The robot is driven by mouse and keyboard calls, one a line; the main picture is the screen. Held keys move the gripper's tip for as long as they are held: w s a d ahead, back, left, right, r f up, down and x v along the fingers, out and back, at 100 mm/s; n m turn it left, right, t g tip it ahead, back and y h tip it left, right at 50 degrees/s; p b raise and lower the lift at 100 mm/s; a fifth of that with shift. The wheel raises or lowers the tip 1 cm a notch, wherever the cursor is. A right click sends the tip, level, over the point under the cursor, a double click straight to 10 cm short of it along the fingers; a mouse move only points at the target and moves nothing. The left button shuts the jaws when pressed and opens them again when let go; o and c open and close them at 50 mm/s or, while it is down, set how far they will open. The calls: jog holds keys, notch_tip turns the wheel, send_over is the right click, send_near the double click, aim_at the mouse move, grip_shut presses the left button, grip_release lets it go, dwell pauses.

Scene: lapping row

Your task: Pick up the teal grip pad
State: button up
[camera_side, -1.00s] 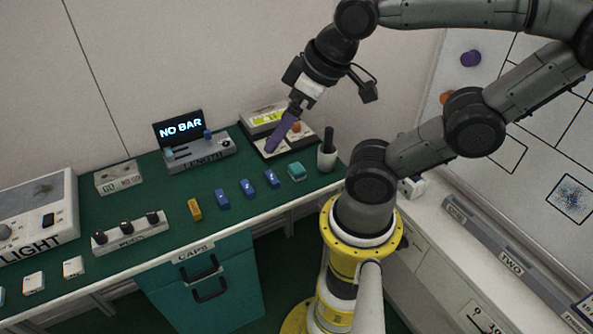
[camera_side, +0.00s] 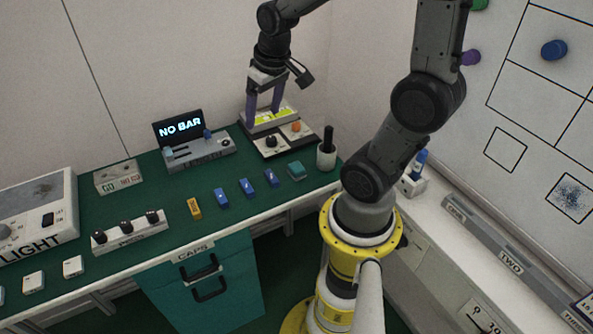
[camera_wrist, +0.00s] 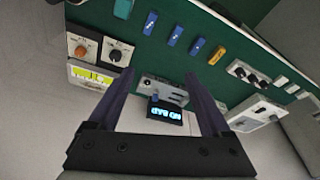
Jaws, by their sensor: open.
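The teal grip pad (camera_side: 296,171) lies on the green bench top, right of the row of blue blocks and left of a white cup.
Several blue blocks (camera_side: 247,188) and a yellow block (camera_side: 194,208) line the bench front. A white cup with a black handle (camera_side: 326,154) stands close right of the pad. A knobbed device (camera_side: 283,139) sits behind it. The "NO BAR" display (camera_side: 180,129) is further left.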

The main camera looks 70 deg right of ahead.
jog(key=s+d+f+m+g, duration=0.2)
jog(key=s+d+f+m, duration=0.1)
jog(key=d+f, duration=0.3)
jog(key=m+y, duration=0.1)
send_over(297, 166)
jog(key=shift+g, duration=0.3)
jog(key=f, duration=1)
jog(key=shift+a+f, duration=0.3)
jog(key=shift+d+f, duration=0.2)
jog(key=shift+f, duration=2.5)
grip_shut()
